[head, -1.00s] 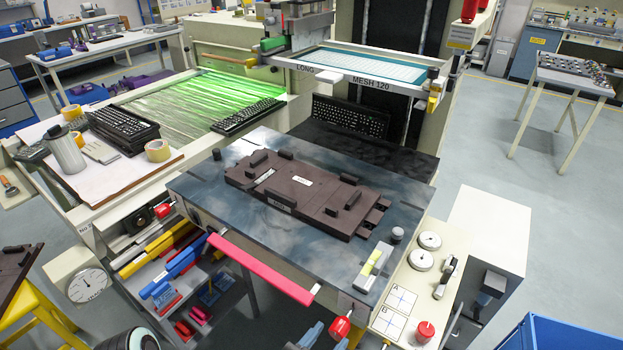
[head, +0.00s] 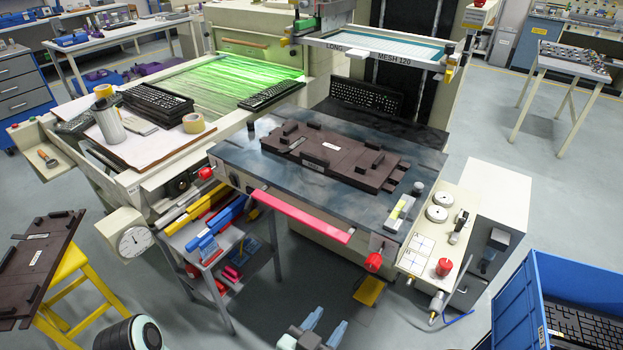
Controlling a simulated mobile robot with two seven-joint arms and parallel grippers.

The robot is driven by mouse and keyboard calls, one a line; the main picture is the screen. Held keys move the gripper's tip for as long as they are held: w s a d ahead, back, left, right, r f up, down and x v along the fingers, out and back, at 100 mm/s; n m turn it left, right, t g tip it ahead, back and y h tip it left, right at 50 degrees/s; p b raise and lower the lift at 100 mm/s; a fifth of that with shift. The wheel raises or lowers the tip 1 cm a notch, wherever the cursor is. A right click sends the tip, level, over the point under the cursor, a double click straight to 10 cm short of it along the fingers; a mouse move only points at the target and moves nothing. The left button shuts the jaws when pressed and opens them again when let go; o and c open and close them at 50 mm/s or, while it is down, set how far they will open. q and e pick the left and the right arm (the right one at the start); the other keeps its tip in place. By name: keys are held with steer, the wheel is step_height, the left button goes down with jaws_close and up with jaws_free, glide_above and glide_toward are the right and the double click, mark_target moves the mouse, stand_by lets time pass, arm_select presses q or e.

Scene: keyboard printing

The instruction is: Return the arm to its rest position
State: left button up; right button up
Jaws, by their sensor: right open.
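My right gripper (head: 330,317) shows at the bottom middle of the head view. Its two blue fingers are spread, with nothing between them. It is over the grey floor, in front of the printing machine and apart from the pink bar (head: 300,216). Most of the arm behind it is out of the picture. My left gripper is not in view.
The machine's dark table (head: 235,152) holds a brown fixture (head: 345,165). A blue crate (head: 520,300) with keyboards stands at the lower right. A yellow stool (head: 72,268) bearing a brown plate (head: 40,262) is at the left. Floor around the gripper looks mostly clear.

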steer(key=w+d+f+n+y+p, duration=0.1)
steer(key=w+d+f+y+p, duration=0.15)
steer(key=w+f, duration=0.5)
steer(key=s+d+f+n+g+y+p, duration=0.1)
steer(key=s+d+f+g+y, duration=0.1)
steer(key=f, duration=0.5)
steer(key=s+d+f+n+g+y+p, duration=0.1)
steer(key=s+d+f+g, duration=0.15)
steer(key=f, duration=0.45)
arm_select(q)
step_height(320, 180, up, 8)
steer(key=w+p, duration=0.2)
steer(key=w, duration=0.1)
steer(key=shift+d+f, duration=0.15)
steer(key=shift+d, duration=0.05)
arm_select(e)
steer(key=s+d+f+g+y, duration=0.1)
steer(key=s+f+g, duration=0.3)
steer(key=s, duration=0.5)
steer(key=s+d+f+g+y, duration=0.2)
steer(key=s+f+g+y, duration=0.2)
steer(key=s, duration=0.5)
steer(key=shift+s+f+m, duration=0.15)
steer(key=shift+f+m, duration=0.15)
steer(key=shift+f, duration=0.35)
steer(key=shift+y, duration=0.25)
